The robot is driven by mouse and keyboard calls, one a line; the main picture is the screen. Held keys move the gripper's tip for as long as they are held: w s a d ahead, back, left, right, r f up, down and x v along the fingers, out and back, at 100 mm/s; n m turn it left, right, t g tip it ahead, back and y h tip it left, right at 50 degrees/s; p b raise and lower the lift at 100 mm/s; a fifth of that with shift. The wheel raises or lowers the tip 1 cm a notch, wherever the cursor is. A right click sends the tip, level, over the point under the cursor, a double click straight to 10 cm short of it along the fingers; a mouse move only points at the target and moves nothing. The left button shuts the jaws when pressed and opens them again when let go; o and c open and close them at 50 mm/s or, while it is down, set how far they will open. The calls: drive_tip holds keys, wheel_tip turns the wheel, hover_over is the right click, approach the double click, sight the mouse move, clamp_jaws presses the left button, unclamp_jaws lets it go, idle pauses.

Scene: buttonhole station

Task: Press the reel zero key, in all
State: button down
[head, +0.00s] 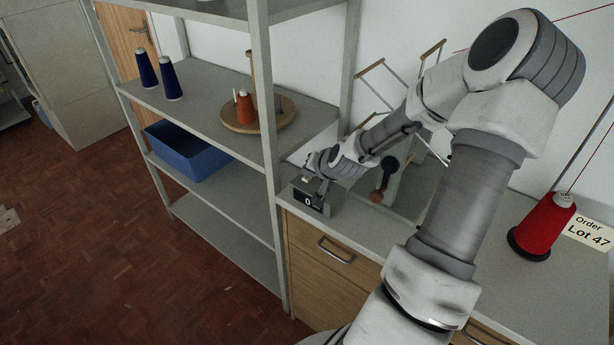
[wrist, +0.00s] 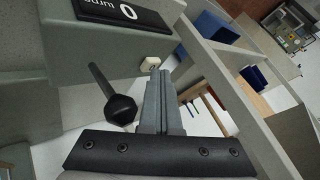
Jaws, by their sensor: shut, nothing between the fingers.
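The counter box stands at the left end of the bench, and its dark display (head: 308,201) reads 0. The wrist view shows the same display (wrist: 128,14) with "0 turns". A small cream key (wrist: 149,64) sticks out of the grey box beside the display; its mark is too small to read surely. I take it as the reel zero key. My gripper (wrist: 160,74) is shut and empty, its fingertips right by the key. I cannot tell whether they touch it. In the head view my gripper (head: 318,182) is over the box, partly hidden by my wrist.
A black-knobbed rod (wrist: 120,108) stands close beside my fingers. A dark-and-red handle (head: 390,166) is behind the box. A metal shelf (head: 215,100) with cones and a blue bin (head: 188,155) stands left. A red thread cone (head: 543,225) stands on the bench at right.

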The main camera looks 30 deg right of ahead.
sight(308, 180)
drive_tip(key=shift+r, duration=0.1)
drive_tip(key=shift+r+p, duration=0.8)
wheel_tip(308, 180, up, 5)
drive_tip(key=p, duration=0.4)
drive_tip(key=shift+r, duration=0.1)
drive_tip(key=shift+a, duration=0.1)
idle(0.8)
